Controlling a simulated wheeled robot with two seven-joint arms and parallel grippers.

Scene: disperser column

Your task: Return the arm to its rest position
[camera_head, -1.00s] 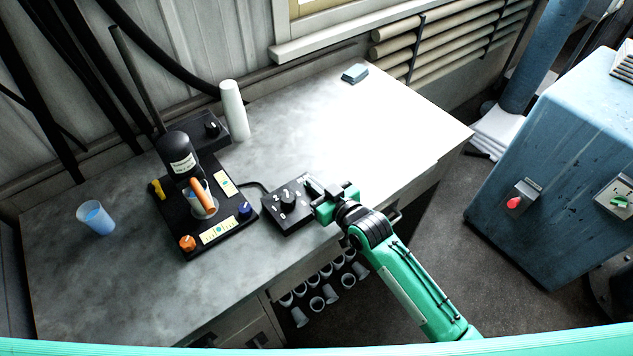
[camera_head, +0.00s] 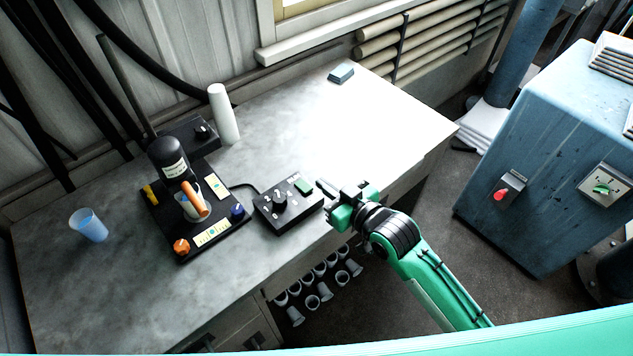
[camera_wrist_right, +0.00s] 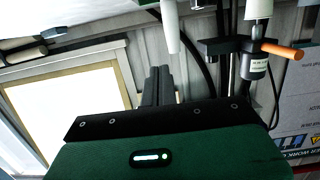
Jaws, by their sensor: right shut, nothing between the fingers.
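My right arm comes in from the lower right in the head view. Its green gripper (camera_head: 325,191) is at the table's front edge, just right of the black control box (camera_head: 285,205) with a knob and a green switch. The fingers are shut and empty and look apart from the box. In the right wrist view the shut fingers (camera_wrist_right: 157,86) point toward the wall and window. My left gripper is not in view.
The disperser (camera_head: 169,155) stands on a black base at the left, with a cup and orange handle. A blue cup (camera_head: 89,225), a white cylinder (camera_head: 223,114) and a small blue block (camera_head: 341,73) are on the table (camera_head: 330,130). A blue cabinet (camera_head: 540,170) stands at the right.

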